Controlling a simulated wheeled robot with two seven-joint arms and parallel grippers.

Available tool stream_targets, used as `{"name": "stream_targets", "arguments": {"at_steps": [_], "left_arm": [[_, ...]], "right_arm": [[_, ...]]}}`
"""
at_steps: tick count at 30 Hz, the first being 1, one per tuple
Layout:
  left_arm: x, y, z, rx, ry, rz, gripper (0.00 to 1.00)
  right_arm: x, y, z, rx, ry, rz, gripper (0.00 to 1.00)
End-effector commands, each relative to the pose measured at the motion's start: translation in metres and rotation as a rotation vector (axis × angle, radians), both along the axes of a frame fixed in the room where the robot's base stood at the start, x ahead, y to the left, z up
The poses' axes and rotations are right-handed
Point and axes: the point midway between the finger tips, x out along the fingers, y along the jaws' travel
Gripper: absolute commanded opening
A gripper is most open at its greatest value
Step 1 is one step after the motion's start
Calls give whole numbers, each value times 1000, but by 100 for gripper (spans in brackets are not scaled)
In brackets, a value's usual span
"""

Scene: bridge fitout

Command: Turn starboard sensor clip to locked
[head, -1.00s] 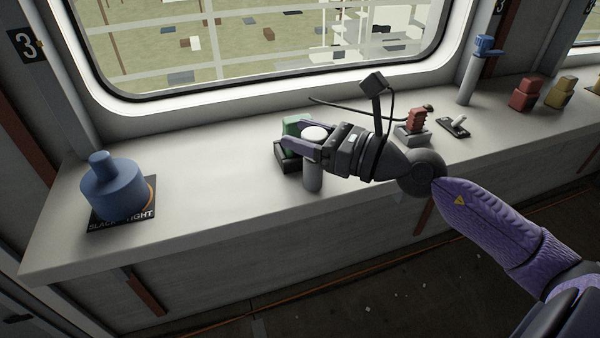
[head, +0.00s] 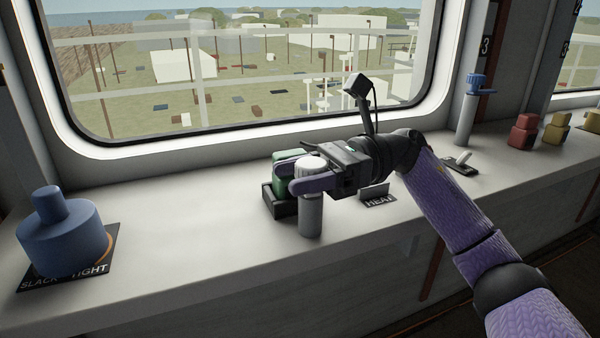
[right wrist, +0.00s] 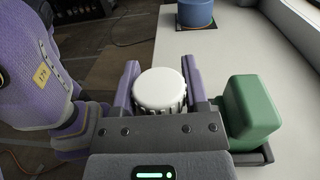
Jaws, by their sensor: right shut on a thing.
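My right gripper (head: 288,172) is shut on a white ribbed cap (head: 311,163) on top of an upright grey cylinder (head: 311,212) at the counter's front. In the right wrist view the same cap (right wrist: 160,88) sits between the two purple fingers (right wrist: 159,68). No label on the cap is readable, and I cannot tell from the frames whether it is the starboard sensor clip. My left gripper is not in view.
A green block (head: 279,172) in a black tray (head: 272,201) stands close beside the gripper. A blue knob (head: 60,240) on a SLACK/TIGHT plate is at left. A lever switch (head: 461,160), blue-topped post (head: 466,115), red block (head: 523,130) and yellow block (head: 556,132) stand right.

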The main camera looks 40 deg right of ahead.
Motion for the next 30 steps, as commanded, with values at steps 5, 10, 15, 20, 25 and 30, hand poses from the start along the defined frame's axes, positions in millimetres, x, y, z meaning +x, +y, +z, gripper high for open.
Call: {"name": "stream_targets", "arguments": {"at_steps": [5,10,15,20,25,30], "left_arm": [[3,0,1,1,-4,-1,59],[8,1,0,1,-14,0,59],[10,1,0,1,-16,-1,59],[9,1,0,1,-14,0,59],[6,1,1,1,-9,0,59],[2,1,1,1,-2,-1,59]], "right_arm": [[-1,0,4,8,-6,79,0],[-2,0,4,7,-7,126,0],[-2,0,4,7,-7,147,0],[-2,0,4,7,-7,151,0],[-2,0,4,7,-7,150,0],[-2,0,4,6,-6,150,79]]}}
